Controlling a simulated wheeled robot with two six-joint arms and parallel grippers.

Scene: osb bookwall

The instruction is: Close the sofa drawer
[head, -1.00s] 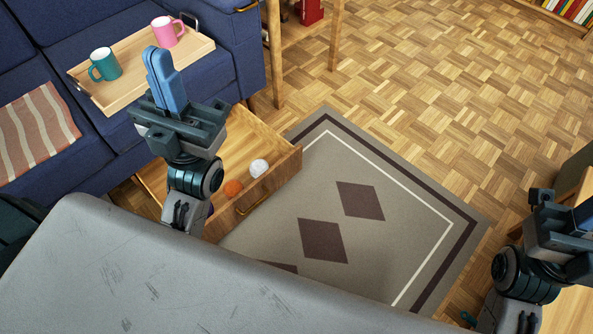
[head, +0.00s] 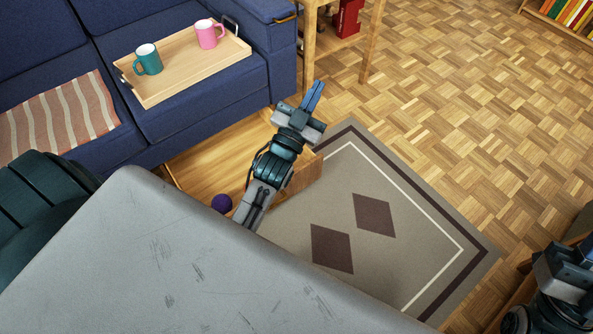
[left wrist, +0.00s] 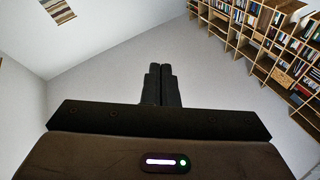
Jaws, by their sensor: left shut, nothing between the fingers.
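The wooden sofa drawer (head: 205,162) is pulled out from under the blue sofa (head: 185,115) in the head view. A purple ball (head: 222,203) shows in it. My left gripper (head: 314,92) is above the drawer's front end, with its arm across the drawer and hiding part of its front. Its fingers are shut and hold nothing; they also show shut and empty in the left wrist view (left wrist: 161,82). I cannot tell whether the arm touches the drawer. My right gripper is at the lower right edge of the head view, and its fingertips are not clearly visible.
A wooden tray (head: 180,77) with a teal mug (head: 148,60) and a pink mug (head: 209,34) sits on the sofa. A striped cloth (head: 62,118) lies to its left. A patterned rug (head: 395,255) covers the floor beside the drawer. A wooden table leg (head: 373,42) stands behind.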

